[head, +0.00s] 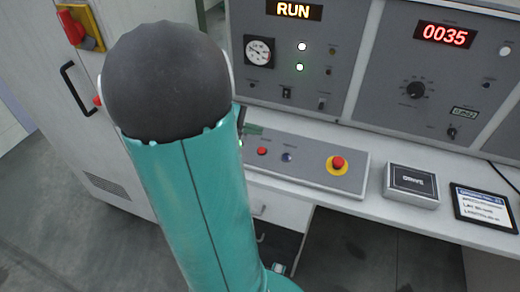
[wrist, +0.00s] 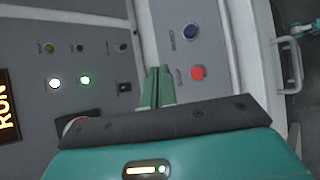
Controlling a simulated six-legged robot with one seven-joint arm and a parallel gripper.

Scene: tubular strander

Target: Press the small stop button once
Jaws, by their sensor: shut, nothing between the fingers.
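The small red stop button (head: 262,151) is on the sloped grey control panel (head: 305,172) in the head view, left of a small blue button (head: 287,157). The red button (wrist: 198,72) also shows in the wrist view, with the blue button (wrist: 190,31) above it. My gripper (head: 252,129) shows only as green fingertips beside my arm, just behind the red button in the picture. In the wrist view my gripper's fingers (wrist: 158,72) are together and empty, to the left of the red button. No contact with the button shows; the height above the panel is unclear.
A large red mushroom button (head: 338,162) on a yellow ring is at the panel's right. A DRIVE box (head: 412,183) and a tablet (head: 484,207) lie farther right on the desk. The upright panel behind has a lit RUN display (head: 294,10) and a red 0035 display (head: 445,35).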

